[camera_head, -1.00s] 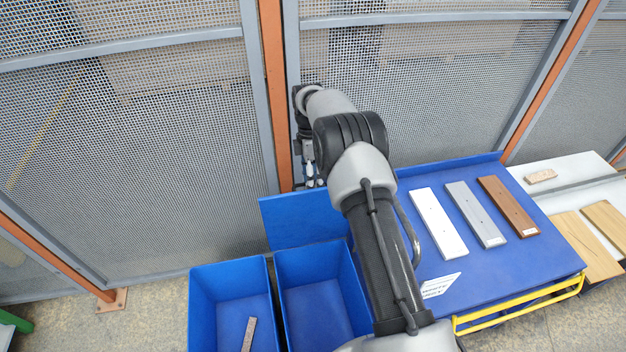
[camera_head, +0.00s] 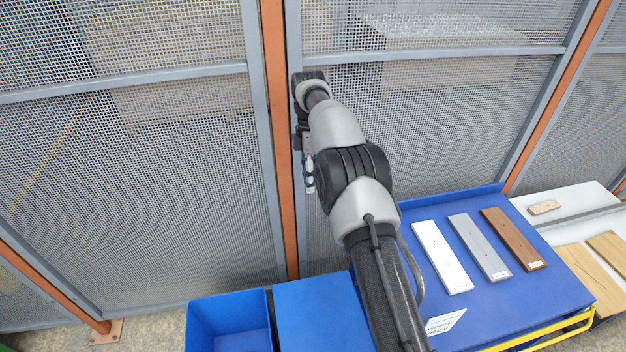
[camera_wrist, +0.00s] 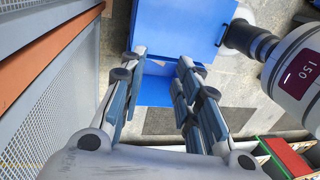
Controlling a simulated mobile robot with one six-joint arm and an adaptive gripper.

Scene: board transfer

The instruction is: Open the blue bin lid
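The blue lid (camera_head: 318,305) lies flat over the right blue bin, covering its inside. In the wrist view the lid (camera_wrist: 180,25) is at the top, with a small dark handle (camera_wrist: 208,68) near its lower right. The left blue bin (camera_head: 222,309) stands beside it, uncovered; its visible part shows between and beyond my fingers in the wrist view. My gripper (camera_wrist: 160,70) is open, with its two fingers apart and nothing between them. In the head view my gripper (camera_head: 309,175) is near the orange fence post, above and behind the bins, partly hidden by my arm.
A mesh fence with an orange post (camera_head: 277,130) stands close behind the bins. A blue table (camera_head: 400,225) on the right carries white, grey and brown boards, with a yellow rail (camera_head: 560,333) in front. A pale bench with wooden boards is farther right.

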